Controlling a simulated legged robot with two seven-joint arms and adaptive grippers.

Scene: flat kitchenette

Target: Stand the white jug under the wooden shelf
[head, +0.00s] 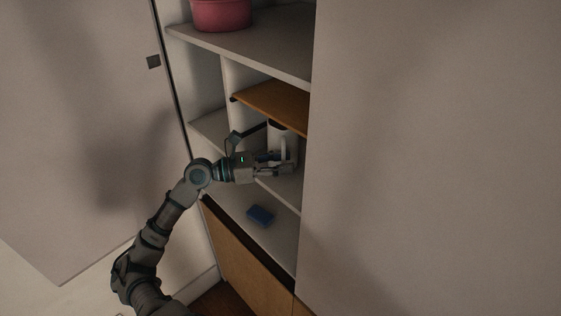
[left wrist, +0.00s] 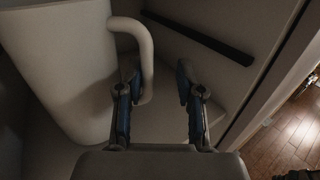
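The white jug (head: 287,135) stands upright on a cabinet shelf board, beneath the wooden shelf (head: 268,100). The wooden shelf's right part is cut off by the cabinet's side. In the left wrist view the jug's body (left wrist: 60,60) fills the left side, with its handle (left wrist: 147,55) towards my fingers. My left gripper (head: 279,163) is at the handle. In the left wrist view its fingers (left wrist: 158,88) are apart, one at the inner side of the handle and one outside it, with a gap to the outer finger. My right gripper is not in view.
A red pot (head: 221,14) stands on the top board (head: 250,47). A large pale panel (head: 430,150) closes off the right side. A dark bar (left wrist: 200,37) runs behind the fingers in the left wrist view.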

